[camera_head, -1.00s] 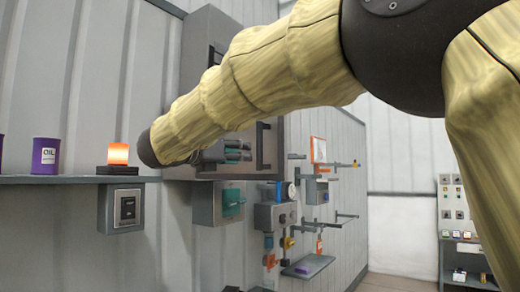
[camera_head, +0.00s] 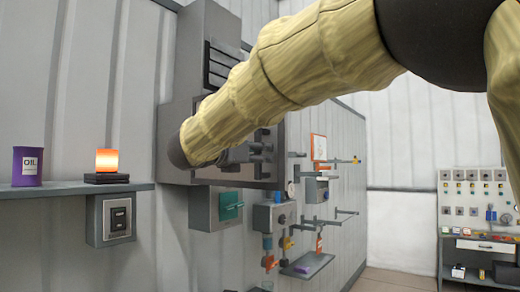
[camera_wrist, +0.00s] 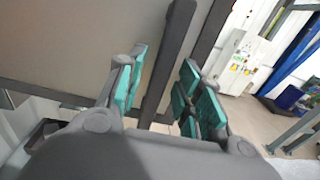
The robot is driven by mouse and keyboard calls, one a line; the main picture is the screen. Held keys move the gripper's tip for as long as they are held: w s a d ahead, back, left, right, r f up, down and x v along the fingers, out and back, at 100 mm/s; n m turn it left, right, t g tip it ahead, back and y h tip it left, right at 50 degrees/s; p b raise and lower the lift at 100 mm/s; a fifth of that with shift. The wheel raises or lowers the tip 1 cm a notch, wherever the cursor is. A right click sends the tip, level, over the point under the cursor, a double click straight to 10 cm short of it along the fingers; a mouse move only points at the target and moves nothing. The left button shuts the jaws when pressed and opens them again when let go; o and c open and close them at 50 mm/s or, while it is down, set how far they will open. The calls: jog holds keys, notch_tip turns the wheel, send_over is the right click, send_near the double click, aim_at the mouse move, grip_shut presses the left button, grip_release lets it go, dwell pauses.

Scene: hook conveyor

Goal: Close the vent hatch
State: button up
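The vent hatch (camera_head: 268,170) is a grey-brown panel on the dark wall duct (camera_head: 206,45), partly hidden behind my arm. Its exact angle cannot be told. In the wrist view, the hatch panel (camera_wrist: 80,45) fills the upper left, with a long dark handle bar (camera_wrist: 172,55) in front of it. My gripper (camera_wrist: 165,95) has its teal-padded fingers apart, one on each side of the bar. A gap shows between the bar and the pads. In the head view, my gripper (camera_head: 258,150) is small and dark at the panel's front.
A shelf (camera_head: 60,191) at left holds a purple oil can (camera_head: 27,166) and a glowing orange lamp (camera_head: 109,160). Below the hatch are a grey box with a teal front (camera_head: 230,206) and wall fixtures. A control panel (camera_head: 470,205) stands at far right.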

jog(key=shift+w+d, duration=0.2)
jog(key=shift+a, duration=0.15)
jog(key=shift+a, duration=0.1)
jog(key=shift+c, duration=0.6)
grip_shut()
